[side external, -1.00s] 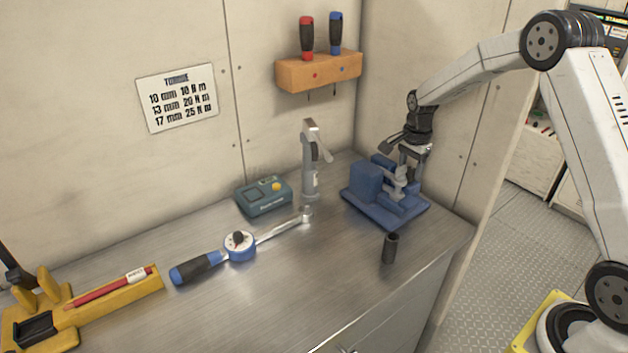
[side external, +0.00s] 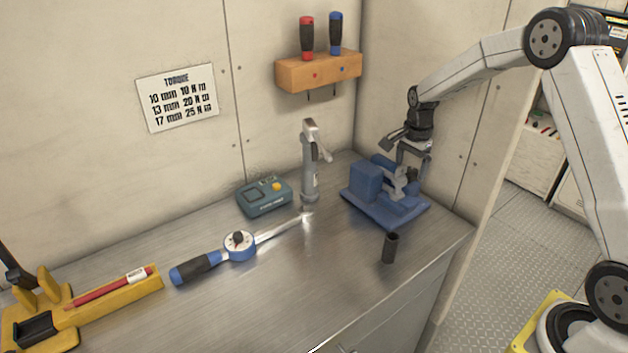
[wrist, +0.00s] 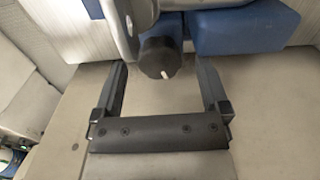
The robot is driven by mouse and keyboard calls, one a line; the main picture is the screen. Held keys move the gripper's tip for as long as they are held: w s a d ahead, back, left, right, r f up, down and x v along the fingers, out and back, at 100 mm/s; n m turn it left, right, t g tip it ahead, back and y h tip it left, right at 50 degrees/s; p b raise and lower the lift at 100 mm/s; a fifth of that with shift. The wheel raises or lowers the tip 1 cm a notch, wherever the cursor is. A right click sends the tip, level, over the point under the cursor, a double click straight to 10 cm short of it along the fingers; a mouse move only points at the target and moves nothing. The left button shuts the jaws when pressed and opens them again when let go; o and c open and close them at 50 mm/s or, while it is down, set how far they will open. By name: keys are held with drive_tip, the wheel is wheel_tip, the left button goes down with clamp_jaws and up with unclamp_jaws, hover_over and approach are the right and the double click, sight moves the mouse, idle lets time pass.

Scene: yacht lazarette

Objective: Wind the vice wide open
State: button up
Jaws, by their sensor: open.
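The blue vice (side external: 367,184) stands at the right end of the steel bench. Its blue jaw parts (wrist: 235,28) show at the top of the wrist view, with a grey metal part in front. A dark round knob with a white mark (wrist: 160,58) sits at the near end of the vice's screw. My gripper (side external: 410,168) is over the vice's right side, pointing down. In the wrist view my gripper (wrist: 162,70) is open, one finger on each side of the knob, with a visible gap on both sides. The gap between the vice jaws is hard to judge.
A dark socket (side external: 390,248) stands upright near the bench's front edge. A grey upright tool (side external: 310,170), a teal box (side external: 264,196) and a torque wrench (side external: 239,245) are left of the vice. A wooden screwdriver rack (side external: 318,72) hangs on the wall behind.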

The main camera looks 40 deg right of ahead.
sight(410, 170)
drive_tip(key=shift+r, duration=3.5)
drive_tip(key=c, duration=0.3)
drive_tip(key=n, duration=1.2)
drive_tip(key=shift+f, duration=0.1)
drive_tip(key=shift+f, duration=3.85)
drive_tip(key=shift+c, duration=0.2)
